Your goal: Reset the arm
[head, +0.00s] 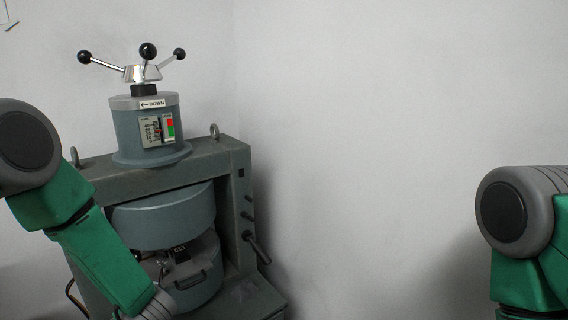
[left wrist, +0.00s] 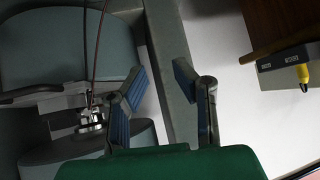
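My left arm (head: 95,255) comes in from the left in the head view and passes in front of the grey magnet machine (head: 165,215). Its gripper does not show there. In the left wrist view my left gripper (left wrist: 160,82) has its two blue-padded fingers apart with nothing between them. The machine's frame post (left wrist: 172,50) lies behind the fingers. The round magnet parts and a metal fitting (left wrist: 90,115) show to the left of them. My right arm (head: 520,235) is at the right edge of the head view, and its gripper is out of view.
A three-spoked handle (head: 147,70) with black knobs tops the machine, above a "DOWN" label (head: 152,103). A lever (head: 257,247) sticks out at the machine's right side. A brown surface and a black-and-yellow item (left wrist: 290,60) show in the left wrist view. The wall between my arms is bare.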

